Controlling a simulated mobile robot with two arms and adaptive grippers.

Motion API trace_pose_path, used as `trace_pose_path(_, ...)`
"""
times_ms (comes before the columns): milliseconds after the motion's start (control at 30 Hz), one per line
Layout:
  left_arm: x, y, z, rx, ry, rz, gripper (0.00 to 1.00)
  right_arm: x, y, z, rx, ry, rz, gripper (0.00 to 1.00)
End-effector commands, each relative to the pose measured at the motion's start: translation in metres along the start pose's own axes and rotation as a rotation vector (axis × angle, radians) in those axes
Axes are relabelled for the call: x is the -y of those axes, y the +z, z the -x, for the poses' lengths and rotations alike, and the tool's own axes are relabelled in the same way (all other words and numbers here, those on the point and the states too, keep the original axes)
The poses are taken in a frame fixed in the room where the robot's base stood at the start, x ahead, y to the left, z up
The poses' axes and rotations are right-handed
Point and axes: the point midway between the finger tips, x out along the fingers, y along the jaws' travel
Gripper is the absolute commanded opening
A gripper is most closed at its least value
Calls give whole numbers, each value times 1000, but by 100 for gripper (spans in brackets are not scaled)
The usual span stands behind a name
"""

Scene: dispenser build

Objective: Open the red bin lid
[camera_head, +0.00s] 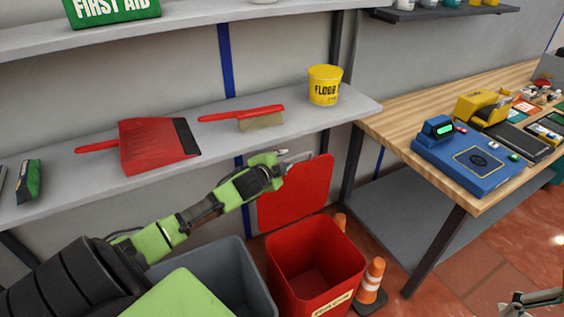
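The red bin (318,268) stands on the floor below the shelf, with its top open and its inside showing empty. Its red lid (297,196) stands raised, nearly upright, behind the opening. My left gripper (297,158) is at the upper left edge of the lid, with its fingers pointing right. I cannot tell whether it touches the lid or how far its fingers are apart. Part of my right gripper (532,300) shows at the lower right corner, away from the bin. Its finger opening is not clear.
A grey bin (228,270) stands left of the red bin, partly behind my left arm. Orange cones (372,278) stand close on the right. The shelf above holds a red dustpan (155,146), a brush (250,116) and a yellow tub (325,85). A wooden workbench (395,120) is at right.

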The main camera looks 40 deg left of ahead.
Motion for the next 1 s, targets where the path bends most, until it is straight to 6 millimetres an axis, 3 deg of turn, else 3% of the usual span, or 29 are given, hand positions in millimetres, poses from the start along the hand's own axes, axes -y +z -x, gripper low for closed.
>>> trace_pose_path(200,0,0,15,0,0,0,25,0,0,0,0,0,0,55)
trace_pose_path(500,0,0,16,0,0,1,25,0,0,0,0,0,0,55)
trace_pose_path(600,-3,-1,16,-3,-2,-3,0,0,0,-3,0,0,0,55)
trace_pose_path(767,-30,-14,17,-32,-37,-50,0,0,0,-24,1,0,0,55)
trace_pose_path(1000,-69,-40,36,-53,-180,-193,0,0,0,-69,0,0,0,55)
